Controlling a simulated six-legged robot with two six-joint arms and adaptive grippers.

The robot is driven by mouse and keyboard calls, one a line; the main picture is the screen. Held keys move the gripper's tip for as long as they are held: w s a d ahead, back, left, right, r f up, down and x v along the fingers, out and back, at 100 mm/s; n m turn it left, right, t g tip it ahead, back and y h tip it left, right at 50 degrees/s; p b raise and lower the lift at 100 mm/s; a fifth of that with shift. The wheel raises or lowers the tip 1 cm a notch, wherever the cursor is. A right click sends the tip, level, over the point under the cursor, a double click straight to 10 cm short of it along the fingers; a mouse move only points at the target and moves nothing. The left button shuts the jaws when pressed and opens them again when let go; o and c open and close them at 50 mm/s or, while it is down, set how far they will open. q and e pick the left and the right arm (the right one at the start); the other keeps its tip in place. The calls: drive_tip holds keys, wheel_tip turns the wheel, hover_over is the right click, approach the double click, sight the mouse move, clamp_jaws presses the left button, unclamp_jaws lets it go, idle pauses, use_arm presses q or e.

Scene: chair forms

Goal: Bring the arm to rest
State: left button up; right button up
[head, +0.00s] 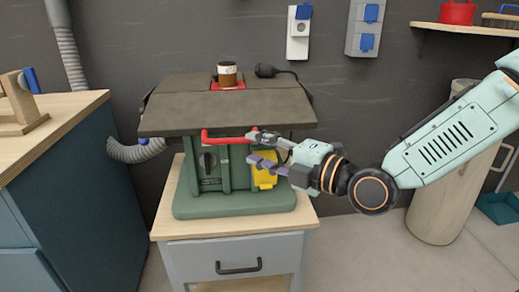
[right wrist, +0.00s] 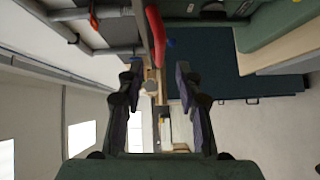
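My right arm (head: 445,147) comes in from the right and reaches left to a green bench machine (head: 235,200). My right gripper (head: 256,148) is open, its two fingers apart with nothing seen between them. Its fingertips are in front of the machine, by the right end of a red bar handle (head: 222,138). In the right wrist view, my open gripper (right wrist: 158,72) shows both dark fingers spread, and the red handle (right wrist: 155,30) appears beyond the tips. I cannot tell whether a finger touches the handle. My left gripper is out of view.
The machine, with a dark top (head: 180,112) and a yellow part (head: 265,172), stands on a drawer cabinet (head: 200,255). A blue cabinet (head: 75,195) is left, a beige cylinder (head: 445,205) right. A shelf (head: 465,29) hangs upper right.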

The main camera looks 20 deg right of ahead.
drive_tip(key=s+f+m+g+h+p, duration=0.2)
drive_tip(key=s+f+m+g, duration=0.3)
drive_tip(key=f, duration=0.6)
drive_tip(key=s+f+m+g+h+p, duration=0.1)
drive_tip(key=s+f+m+g+h, duration=0.15)
drive_tip(key=s+f+m, duration=0.6)
use_arm(q)
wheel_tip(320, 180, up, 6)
drive_tip(key=p, duration=0.3)
use_arm(e)
drive_tip(key=s+d+f+m+g+h, duration=0.1)
drive_tip(key=s+f+m+g, duration=0.3)
drive_tip(key=s, duration=0.5)
drive_tip(key=s+d+f+m+g+h, duration=0.1)
drive_tip(key=s+f+m+g+h, duration=0.2)
drive_tip(key=s+f+m, duration=0.3)
drive_tip(key=s+f, duration=0.3)
drive_tip(key=shift+s+d+g, duration=0.15)
drive_tip(key=shift+s+g, duration=0.2)
drive_tip(key=shift+s, duration=0.05)
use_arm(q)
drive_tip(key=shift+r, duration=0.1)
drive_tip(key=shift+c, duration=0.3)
